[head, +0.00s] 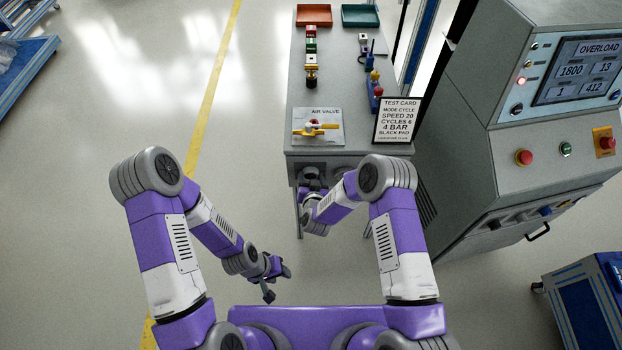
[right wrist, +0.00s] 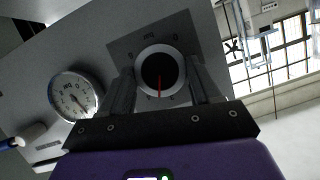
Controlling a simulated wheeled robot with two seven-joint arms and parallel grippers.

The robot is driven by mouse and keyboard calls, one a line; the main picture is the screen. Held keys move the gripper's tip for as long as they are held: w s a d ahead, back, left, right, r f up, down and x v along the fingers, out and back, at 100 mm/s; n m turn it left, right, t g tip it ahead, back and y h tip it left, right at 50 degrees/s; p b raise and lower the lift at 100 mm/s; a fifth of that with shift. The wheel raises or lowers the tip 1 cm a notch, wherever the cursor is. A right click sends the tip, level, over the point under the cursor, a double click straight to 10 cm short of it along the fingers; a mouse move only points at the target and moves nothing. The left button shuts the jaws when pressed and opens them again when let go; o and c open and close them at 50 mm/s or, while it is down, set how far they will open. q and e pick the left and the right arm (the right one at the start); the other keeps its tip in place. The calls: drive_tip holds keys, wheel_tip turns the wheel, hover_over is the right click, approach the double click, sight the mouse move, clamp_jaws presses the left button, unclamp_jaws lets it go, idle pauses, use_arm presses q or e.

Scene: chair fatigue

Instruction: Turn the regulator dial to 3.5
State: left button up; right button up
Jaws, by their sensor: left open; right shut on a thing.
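The regulator dial (right wrist: 158,72) is a black knob with a pale ring on a dark square plate in the right wrist view. Its red mark points toward the bottom of that picture. The scale figures around it are too small to read surely. My right gripper (right wrist: 161,80) is shut on the dial, one finger on each side. In the head view that arm reaches to the bench front, where the dial is hidden. My left gripper (head: 276,278) is open and empty, low over the floor, apart from the bench.
A round gauge (right wrist: 75,95) sits beside the dial. The bench (head: 300,150) carries an air valve with a yellow handle (head: 316,128) and a test card (head: 397,121). A control console (head: 470,130) reading OVERLOAD stands at right.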

idle(0.4)
drive_tip(key=o, duration=1.1)
drive_tip(key=shift+c, duration=0.2)
drive_tip(key=p+v, duration=0.1)
drive_tip(key=v, duration=0.6)
drive_tip(key=shift+s+p, duration=0.3)
drive_tip(key=s+d+f+g+y, duration=0.1)
drive_tip(key=s+d+g, duration=0.2)
drive_tip(key=s, duration=0.4)
drive_tip(key=s+d+f+g+y, duration=0.1)
drive_tip(key=s+d+f+g, duration=0.1)
drive_tip(key=s+g, duration=0.3)
drive_tip(key=s+d+f+m+g+y, duration=0.1)
drive_tip(key=s+d+g, duration=0.3)
drive_tip(key=s, duration=0.7)
drive_tip(key=shift+s+f+g, duration=0.25)
drive_tip(key=shift+f+g, duration=0.35)
drive_tip(key=shift+f, duration=0.15)
